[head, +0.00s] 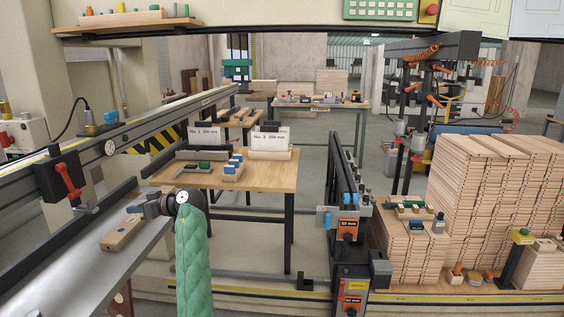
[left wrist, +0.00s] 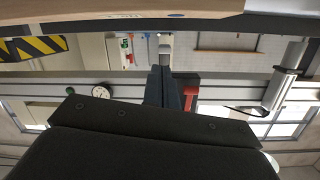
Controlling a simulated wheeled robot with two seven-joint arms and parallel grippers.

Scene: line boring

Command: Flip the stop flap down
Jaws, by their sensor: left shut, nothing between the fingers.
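A black stop block (head: 62,176) with a red lever (head: 68,181) is mounted on the long grey rail at the left. The red lever hangs down at a slant across the block's front; I cannot tell which part is the flap itself. My left gripper (head: 139,209) is shut and empty, to the right of the block and apart from it in the head view. In the left wrist view its closed fingers (left wrist: 164,88) point at the rail, and a red T-shaped part (left wrist: 191,94) shows just to their right. My right gripper is not in view.
A wooden piece with holes (head: 122,233) lies on the grey sloping surface (head: 70,272) below my left gripper. The rail (head: 135,128) runs back to the right with a round dial. A wooden table (head: 270,178) with cards stands behind. Stacked boards (head: 480,200) fill the right.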

